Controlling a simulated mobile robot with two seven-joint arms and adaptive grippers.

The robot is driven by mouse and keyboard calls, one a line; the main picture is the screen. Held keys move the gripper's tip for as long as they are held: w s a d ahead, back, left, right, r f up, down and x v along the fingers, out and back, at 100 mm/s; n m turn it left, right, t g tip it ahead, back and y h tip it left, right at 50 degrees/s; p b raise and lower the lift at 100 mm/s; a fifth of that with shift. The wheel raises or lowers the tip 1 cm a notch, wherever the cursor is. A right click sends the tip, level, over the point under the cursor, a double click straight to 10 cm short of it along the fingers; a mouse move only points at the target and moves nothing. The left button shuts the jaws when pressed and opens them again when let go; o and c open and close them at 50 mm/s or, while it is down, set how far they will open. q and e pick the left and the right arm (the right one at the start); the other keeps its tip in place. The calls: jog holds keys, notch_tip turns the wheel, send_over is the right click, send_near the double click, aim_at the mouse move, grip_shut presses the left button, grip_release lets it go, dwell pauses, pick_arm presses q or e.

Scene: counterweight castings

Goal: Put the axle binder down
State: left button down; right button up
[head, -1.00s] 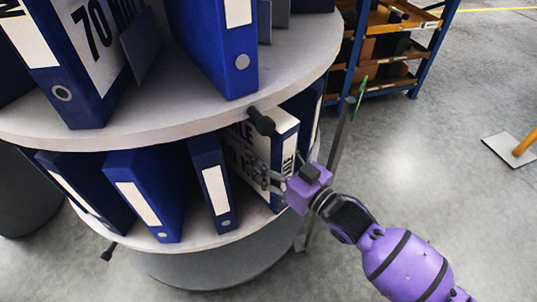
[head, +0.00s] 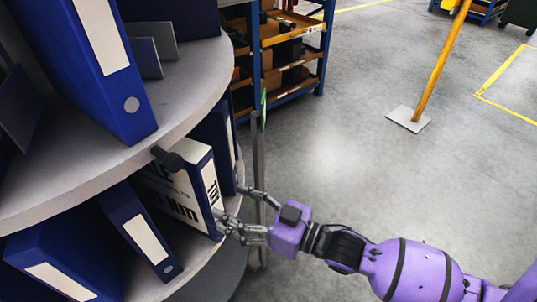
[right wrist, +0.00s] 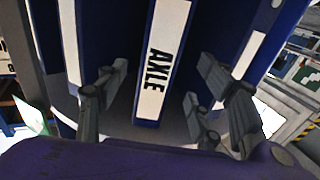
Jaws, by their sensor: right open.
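The axle binder (head: 207,190) is blue with a white spine label and stands upright on the lower shelf of a round rack. In the right wrist view, its spine (right wrist: 162,65) reads "AXLE" and its bottom end is at the shelf. My right gripper (head: 236,208) is open in front of the spine. In the right wrist view, the fingers (right wrist: 150,105) are spread on both sides of the binder, with gaps between them and it. My left gripper is not in view.
Other blue binders (head: 138,232) stand on the lower shelf to the left, and one (head: 226,145) stands just behind. The upper shelf (head: 195,110) overhangs, with a dark knob (head: 168,158) at its edge. A thin grey post (head: 258,170) rises behind my gripper. Open floor lies right.

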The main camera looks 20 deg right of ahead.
jog(key=s+d+f+m+g+h, duration=0.1)
jog(key=s+d+f+m+h, duration=0.25)
jog(key=s+f, duration=0.45)
jog(key=s+d+f+m+g+h, duration=0.15)
jog(key=s+f+h, duration=0.25)
jog(key=s+f, duration=0.45)
jog(key=s+d+f+m+g+h, duration=0.1)
jog(key=s+d+f+g+h, duration=0.1)
jog(key=s+f, duration=0.3)
jog(key=s+d+f+m+g+h, duration=0.1)
jog(key=s+d+f, duration=0.3)
jog(key=s, duration=0.8)
notch_tip(320, 180, down, 2)
jog(key=shift+s+d+m+g+h, duration=0.3)
jog(key=shift+m+h, duration=0.2)
jog(key=shift+h, duration=0.25)
